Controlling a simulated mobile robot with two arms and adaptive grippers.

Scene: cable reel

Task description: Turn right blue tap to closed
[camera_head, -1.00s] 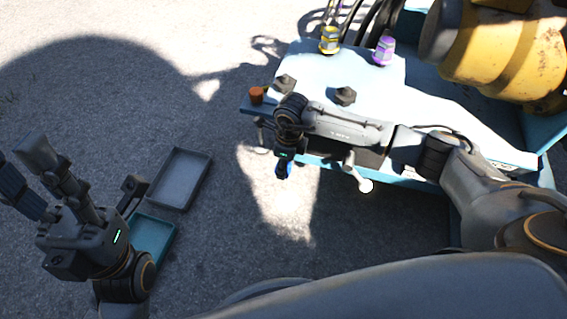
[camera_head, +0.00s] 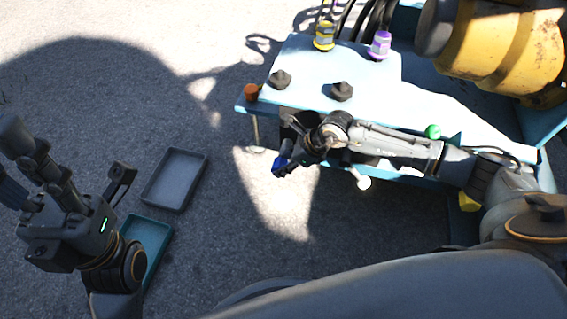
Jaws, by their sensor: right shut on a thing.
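The blue tap (camera_head: 280,163) shows as a small blue piece at the front side of the light blue bench, partly hidden by my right gripper. My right gripper (camera_head: 284,169) comes in from the right, reaches over the bench's front edge and is shut on the blue tap. The tap's exact angle cannot be told. My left gripper (camera_head: 75,190) is at the far left, over the ground, with its fingers spread open and nothing between them.
The light blue bench (camera_head: 315,65) carries two dark knobs, an orange cap (camera_head: 251,91), a green knob (camera_head: 433,131), and yellow and purple connectors. A white-ended lever (camera_head: 363,183) sticks out in front. A grey tray (camera_head: 175,180) and teal tray (camera_head: 146,238) lie on the ground.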

